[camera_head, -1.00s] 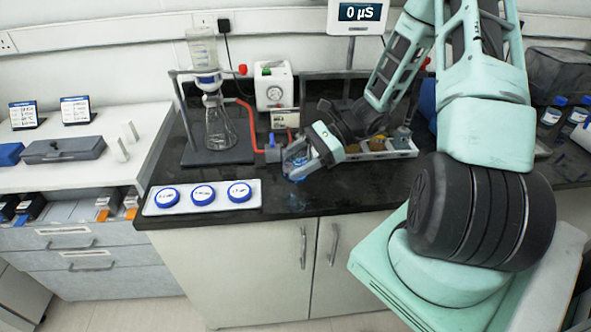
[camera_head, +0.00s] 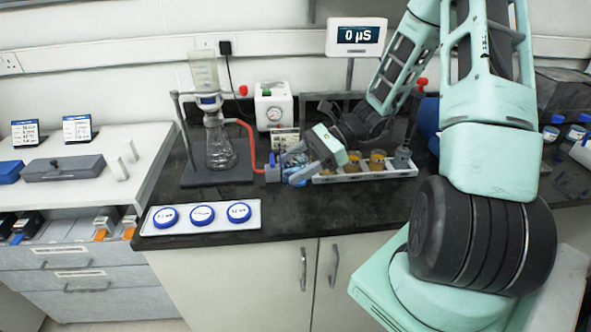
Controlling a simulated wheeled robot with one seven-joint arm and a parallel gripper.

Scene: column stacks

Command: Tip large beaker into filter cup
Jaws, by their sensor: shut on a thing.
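The filter cup (camera_head: 203,72) is a clear graduated funnel clamped on top of a conical glass flask (camera_head: 220,150), on a dark stand at the back left of the bench. My gripper (camera_head: 293,173) is low over the bench, right of the flask. It is shut on a clear, bluish glass vessel (camera_head: 292,160), which seems to be the large beaker. The fingers hide much of it, so its contents and exact tilt cannot be told.
A white pump with a gauge (camera_head: 273,106) stands behind, joined by a red hose (camera_head: 248,140). A white rack (camera_head: 365,173) with several amber jars is right of my gripper. A white tray (camera_head: 160,224) with three blue-lidded dishes lies at the front left. Bare black bench (camera_head: 330,212) lies in front.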

